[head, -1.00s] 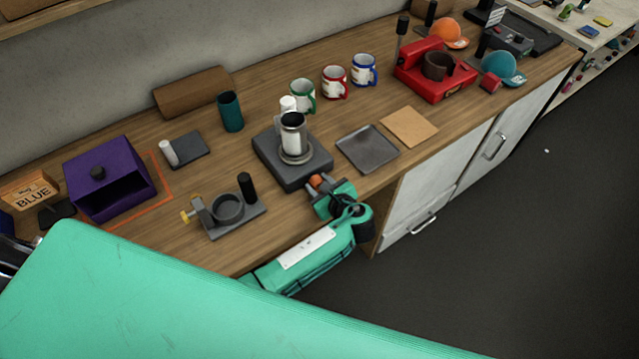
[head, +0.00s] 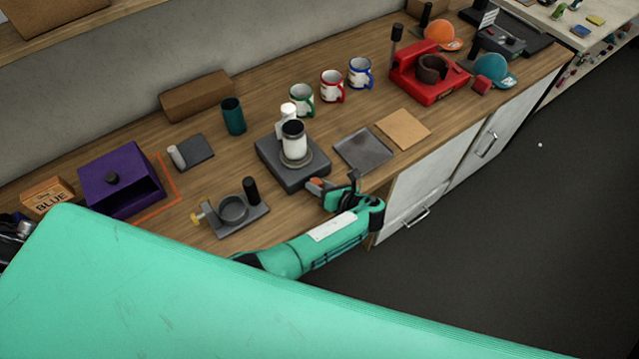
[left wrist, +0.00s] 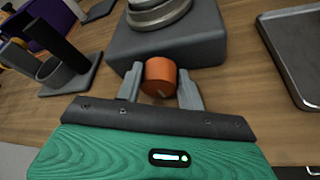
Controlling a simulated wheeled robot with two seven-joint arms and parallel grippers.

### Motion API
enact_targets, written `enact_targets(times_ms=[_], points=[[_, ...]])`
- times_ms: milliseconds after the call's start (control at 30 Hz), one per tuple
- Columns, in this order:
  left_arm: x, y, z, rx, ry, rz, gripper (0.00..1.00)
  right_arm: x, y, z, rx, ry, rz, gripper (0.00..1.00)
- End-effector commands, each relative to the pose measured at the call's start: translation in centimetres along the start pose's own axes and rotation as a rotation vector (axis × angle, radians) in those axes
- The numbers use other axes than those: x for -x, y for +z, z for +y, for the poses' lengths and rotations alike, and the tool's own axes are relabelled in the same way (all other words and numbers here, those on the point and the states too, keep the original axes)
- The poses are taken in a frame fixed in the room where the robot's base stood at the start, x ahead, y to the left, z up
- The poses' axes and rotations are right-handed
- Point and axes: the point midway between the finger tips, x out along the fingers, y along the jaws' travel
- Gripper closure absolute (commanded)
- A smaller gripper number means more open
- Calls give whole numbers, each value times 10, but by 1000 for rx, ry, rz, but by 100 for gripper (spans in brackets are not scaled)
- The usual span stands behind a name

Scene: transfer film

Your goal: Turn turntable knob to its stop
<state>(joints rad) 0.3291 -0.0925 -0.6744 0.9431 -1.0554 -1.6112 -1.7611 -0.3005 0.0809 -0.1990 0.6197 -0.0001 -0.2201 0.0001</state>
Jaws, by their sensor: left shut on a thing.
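The turntable is a dark grey square base (head: 290,177) on the wooden bench, with a white cup-like piece (head: 293,140) standing on its round plate. Its orange knob (left wrist: 160,76) sticks out of the front side in the left wrist view, with a small mark on its face. It also shows in the head view (head: 315,184). My left gripper (left wrist: 160,84) is shut on the knob, one finger on each side. In the head view my left gripper (head: 323,189) reaches the turntable's front corner. My right gripper is not in view.
A grey metal tray (head: 363,149) lies right of the turntable. A dark fixture with a ring and black post (head: 232,210) stands to its left. The bench's front edge runs under my arm.

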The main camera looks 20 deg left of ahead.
Motion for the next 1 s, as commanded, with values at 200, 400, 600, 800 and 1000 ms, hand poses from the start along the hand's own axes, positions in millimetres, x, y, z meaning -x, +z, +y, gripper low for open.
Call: enact_targets(times_ms=[200,400,600,800,1000], points=[[0,0,-1,-69,29,-1,85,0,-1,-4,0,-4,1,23],[0,0,-1,-94,38,-1,85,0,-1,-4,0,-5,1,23],[0,0,-1,-97,39,-1,85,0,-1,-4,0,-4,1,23],[0,0,-1,-96,39,-1,54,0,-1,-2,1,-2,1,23],[0,0,-2,-96,38,-1,41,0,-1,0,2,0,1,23]])
